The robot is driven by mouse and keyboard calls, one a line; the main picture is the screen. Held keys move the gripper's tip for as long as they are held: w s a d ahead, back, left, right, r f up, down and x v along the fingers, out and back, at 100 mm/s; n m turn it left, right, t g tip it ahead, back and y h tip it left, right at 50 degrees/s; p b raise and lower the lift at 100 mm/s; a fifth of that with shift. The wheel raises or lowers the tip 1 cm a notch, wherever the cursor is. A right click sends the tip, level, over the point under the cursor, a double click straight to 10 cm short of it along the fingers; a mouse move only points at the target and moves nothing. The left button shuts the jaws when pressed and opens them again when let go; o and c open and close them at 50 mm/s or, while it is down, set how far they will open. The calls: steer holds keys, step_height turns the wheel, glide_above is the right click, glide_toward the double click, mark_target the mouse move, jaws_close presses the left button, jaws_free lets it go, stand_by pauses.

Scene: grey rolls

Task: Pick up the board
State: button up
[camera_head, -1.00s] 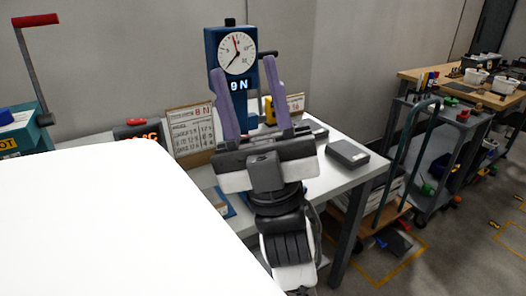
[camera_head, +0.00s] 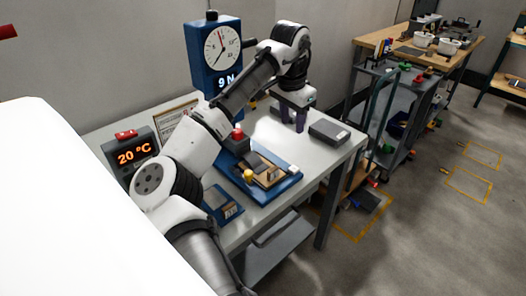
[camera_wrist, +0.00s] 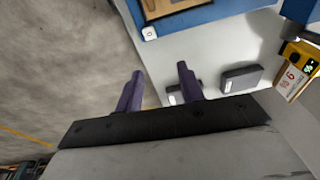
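A blue fixture (camera_head: 290,183) lies on the table with a tan, wood-coloured piece and dark parts on it; this may hold the board, but I cannot tell which part the board is. It shows at the top of the wrist view (camera_wrist: 200,15), its tan piece cut by the edge. A smaller blue panel (camera_head: 222,204) lies nearer the table's front. My gripper (camera_head: 292,124) points down over the back of the table, beyond the fixture. In the wrist view my gripper (camera_wrist: 159,80) has its two purple fingers apart with nothing between them.
A dark grey box (camera_head: 329,133) stands right of my gripper. A blue dial gauge (camera_head: 214,60) stands behind, a temperature display (camera_head: 136,154) at left. A yellow device (camera_wrist: 300,55) is at the wrist view's right. A cart (camera_head: 385,110) stands beyond the table.

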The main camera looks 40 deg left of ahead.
steer(key=s+a+g, duration=0.2)
steer(key=s, duration=0.2)
steer(key=p, duration=0.1)
glide_above(277, 166)
steer(key=shift+n, duration=0.4)
steer(key=f, duration=0.8)
steer(key=shift+a+f, duration=0.15)
steer(key=shift+a, duration=0.2)
steer(key=shift+d+f+p, duration=0.2)
steer(key=shift+f+p, duration=0.25)
steer(key=shift+f, duration=1.1)
steer(key=shift+d+f+p, duration=0.2)
steer(key=shift+f+p, duration=0.2)
steer(key=shift+f, duration=1.15)
jaws_close()
